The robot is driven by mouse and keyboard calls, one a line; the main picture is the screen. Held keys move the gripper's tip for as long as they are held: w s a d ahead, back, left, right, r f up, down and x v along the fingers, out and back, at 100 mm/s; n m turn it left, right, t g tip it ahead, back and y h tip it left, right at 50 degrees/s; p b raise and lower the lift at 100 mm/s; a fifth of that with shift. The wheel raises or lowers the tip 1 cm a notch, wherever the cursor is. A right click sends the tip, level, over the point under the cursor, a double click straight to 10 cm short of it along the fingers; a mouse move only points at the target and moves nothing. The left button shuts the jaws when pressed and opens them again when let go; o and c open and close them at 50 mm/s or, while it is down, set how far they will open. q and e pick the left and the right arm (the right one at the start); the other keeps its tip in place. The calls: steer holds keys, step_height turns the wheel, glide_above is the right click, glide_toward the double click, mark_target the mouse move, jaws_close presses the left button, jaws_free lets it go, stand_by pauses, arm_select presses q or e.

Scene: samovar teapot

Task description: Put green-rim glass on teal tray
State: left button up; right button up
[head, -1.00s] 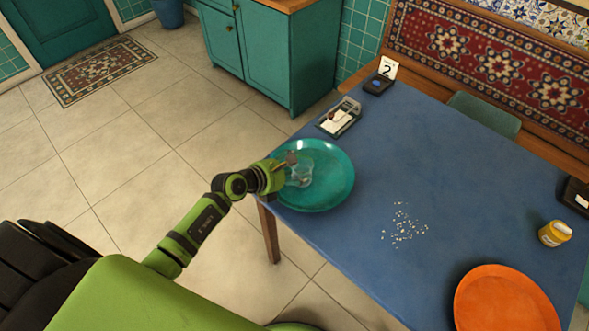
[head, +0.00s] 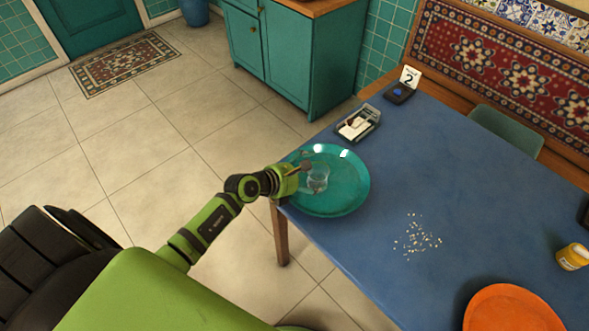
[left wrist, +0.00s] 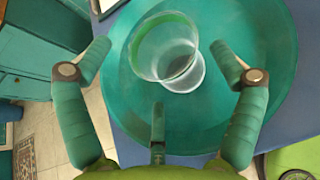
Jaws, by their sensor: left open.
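The green-rim glass (head: 318,177) is a clear tumbler standing on the teal tray (head: 346,200), near the tray's left side. In the left wrist view the glass (left wrist: 168,52) shows a green rim, with the tray (left wrist: 260,40) under and around it. My left gripper (head: 300,172) is at the glass's left side. In the left wrist view the left gripper (left wrist: 160,65) has its fingers spread wide, with the glass between and just beyond them; they look clear of it. My right gripper is not in view.
The tray lies at the blue table's (head: 455,180) left corner. A small box with papers (head: 357,123) and a dark device by a number 2 card (head: 399,92) stand behind it. White crumbs (head: 417,238), an orange tray (head: 512,310) and a yellow jar (head: 572,257) lie to the right.

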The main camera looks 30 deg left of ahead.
arm_select(q)
steer(key=v, duration=1.1)
steer(key=shift+s, duration=0.15)
stand_by(1.2)
